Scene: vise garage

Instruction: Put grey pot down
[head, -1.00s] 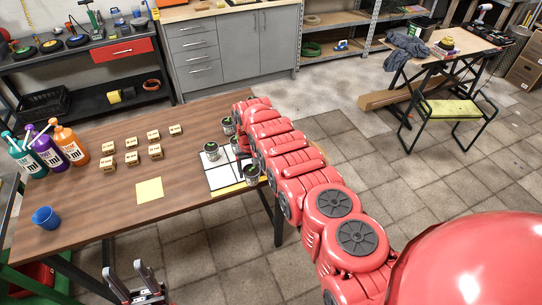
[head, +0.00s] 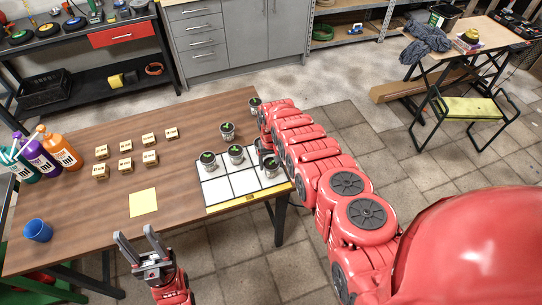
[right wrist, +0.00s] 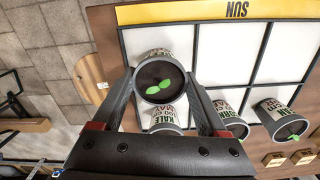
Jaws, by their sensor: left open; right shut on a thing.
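A grey pot with a green sprout (right wrist: 160,78) sits between the two fingers of my right gripper (right wrist: 160,92) in the right wrist view. It also shows in the head view (head: 271,168), over the right column of the white gridded board (head: 217,191). Whether its base touches the board, I cannot tell. My right gripper is shut on it, and the arm partly hides the gripper in the head view. Two similar pots, a left one (head: 208,161) and a middle one (head: 236,154), stand along the board's far row. My left gripper (head: 136,236) is open and empty near the table's front edge.
Two more pots stand beyond the board, one nearer (head: 227,131) and one farther (head: 255,104). A KALE-labelled pot (right wrist: 168,117) is close behind the held pot. Small wooden blocks (head: 125,164), a yellow note (head: 143,202) and a blue cup (head: 38,230) are left. The board's near cells are clear.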

